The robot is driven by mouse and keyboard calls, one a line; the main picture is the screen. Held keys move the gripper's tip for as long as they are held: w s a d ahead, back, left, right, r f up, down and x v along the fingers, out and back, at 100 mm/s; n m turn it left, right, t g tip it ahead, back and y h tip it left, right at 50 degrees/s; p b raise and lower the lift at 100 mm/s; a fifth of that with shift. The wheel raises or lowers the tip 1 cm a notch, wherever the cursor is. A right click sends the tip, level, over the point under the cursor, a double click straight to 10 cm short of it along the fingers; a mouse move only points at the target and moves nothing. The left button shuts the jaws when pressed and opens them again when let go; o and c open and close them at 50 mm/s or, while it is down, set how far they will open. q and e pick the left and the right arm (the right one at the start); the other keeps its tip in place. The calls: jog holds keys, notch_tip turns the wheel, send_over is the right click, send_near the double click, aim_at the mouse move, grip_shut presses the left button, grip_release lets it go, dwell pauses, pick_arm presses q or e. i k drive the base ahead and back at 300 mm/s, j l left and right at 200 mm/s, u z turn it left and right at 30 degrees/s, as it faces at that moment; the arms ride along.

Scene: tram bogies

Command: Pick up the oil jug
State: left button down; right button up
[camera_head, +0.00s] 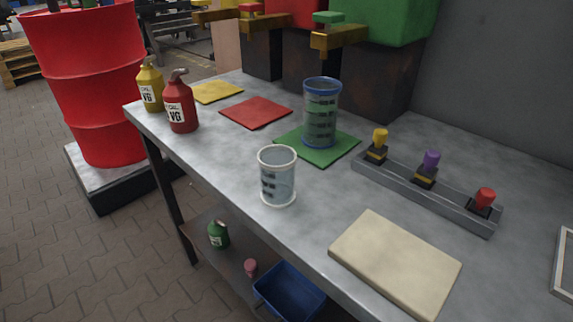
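Several vessels could be the oil jug; I cannot tell which is meant. A red can (181,104) marked "VG" with a grey spout stands upright at the bench's left end. A smaller yellow can (150,86) with a similar label stands behind it to the left. A clear graduated jug with a blue rim (321,113) stands on the green mat (340,151). Another clear graduated jug with a pale rim (277,177) stands on bare metal near the front edge. A green can (218,235) is on the lower shelf. Neither of my grippers is in view.
The grey bench (225,150) also holds a red mat (255,112), a yellow mat (217,92), a rack (425,190) with coloured-top pieces and a beige board (394,262). Drums with taps stand behind. A blue bin (289,291) is below. A red barrel (92,80) stands left.

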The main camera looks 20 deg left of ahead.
aim_at(321, 94)
jog(key=j+z, duration=0.2)
jog(key=j, duration=0.3)
jog(key=k+j+z, duration=0.2)
jog(key=j, duration=0.3)
jog(key=j+z, duration=0.2)
jog(key=j, duration=0.3)
jog(key=k, duration=0.05)
